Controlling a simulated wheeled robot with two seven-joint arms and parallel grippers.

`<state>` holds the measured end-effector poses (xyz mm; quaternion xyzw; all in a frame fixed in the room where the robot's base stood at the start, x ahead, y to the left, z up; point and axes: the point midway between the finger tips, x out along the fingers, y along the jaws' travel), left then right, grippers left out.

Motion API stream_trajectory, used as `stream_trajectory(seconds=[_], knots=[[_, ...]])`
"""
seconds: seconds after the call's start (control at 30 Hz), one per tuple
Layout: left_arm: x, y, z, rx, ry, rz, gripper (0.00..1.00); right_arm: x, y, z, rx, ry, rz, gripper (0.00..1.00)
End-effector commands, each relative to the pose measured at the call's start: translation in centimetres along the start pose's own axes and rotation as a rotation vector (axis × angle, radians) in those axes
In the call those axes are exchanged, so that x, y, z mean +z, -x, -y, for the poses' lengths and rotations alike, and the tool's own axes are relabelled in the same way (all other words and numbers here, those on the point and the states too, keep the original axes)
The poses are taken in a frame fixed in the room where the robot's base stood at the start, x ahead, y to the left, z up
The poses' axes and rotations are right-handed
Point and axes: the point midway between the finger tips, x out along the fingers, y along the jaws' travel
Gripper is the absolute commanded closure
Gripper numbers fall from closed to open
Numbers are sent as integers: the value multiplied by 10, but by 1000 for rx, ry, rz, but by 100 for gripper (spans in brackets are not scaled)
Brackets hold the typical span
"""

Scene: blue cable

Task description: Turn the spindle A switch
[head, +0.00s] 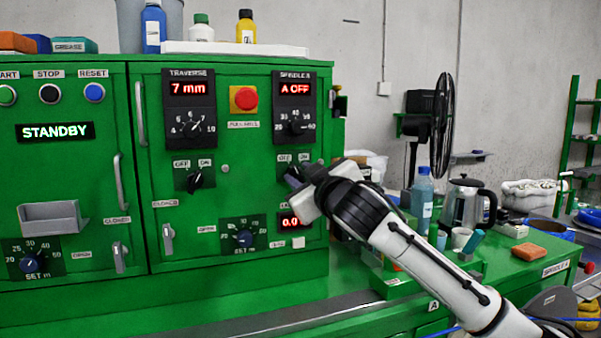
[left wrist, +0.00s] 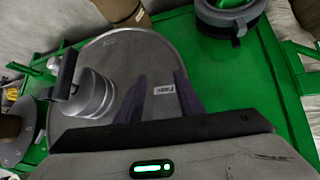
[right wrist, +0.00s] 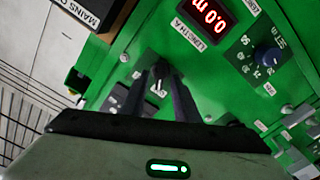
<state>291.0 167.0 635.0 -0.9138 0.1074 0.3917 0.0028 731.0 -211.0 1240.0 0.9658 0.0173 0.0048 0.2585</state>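The spindle A switch is a black OFF/ON knob on the green cabinet, below the red "A OFF" display (head: 294,88). In the head view my right gripper (head: 293,178) is in front of it and hides most of it. In the right wrist view the black knob (right wrist: 159,72) lies between the tips of my right gripper (right wrist: 160,80), which stand apart on either side. I cannot tell whether they touch it. My left gripper (left wrist: 160,78) is open and empty above a grey round plate (left wrist: 150,55); it is not in the head view.
A traverse OFF/ON knob (head: 194,179) is left of the spindle switch. A red button (head: 244,99) sits above. A "0.0" length display (right wrist: 208,16) and a blue dial (head: 244,237) are close by. A blue bottle (head: 422,200) and a kettle (head: 463,207) stand at right.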

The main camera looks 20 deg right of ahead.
Motion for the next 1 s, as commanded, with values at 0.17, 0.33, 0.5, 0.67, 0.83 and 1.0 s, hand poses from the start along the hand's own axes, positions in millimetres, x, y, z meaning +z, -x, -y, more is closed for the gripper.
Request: stream_trajectory(seconds=[0.17,0.33,0.5,0.67,0.83,1.0], knots=[[-6,-1,1,-2,-2,-9,66,0,-6,0,0,1,0,72],[-9,-2,2,-3,-4,-14,66,0,-6,0,0,1,0,72],[-8,-2,3,-4,-5,-12,66,0,-6,0,0,1,0,94],[-7,-2,3,-4,-5,-10,66,0,-5,0,0,1,0,100],[-4,-1,3,-4,-4,-5,66,1,-5,0,0,-13,1,100],[-3,-1,2,-4,-4,-2,66,1,-5,0,-1,-70,1,100]])
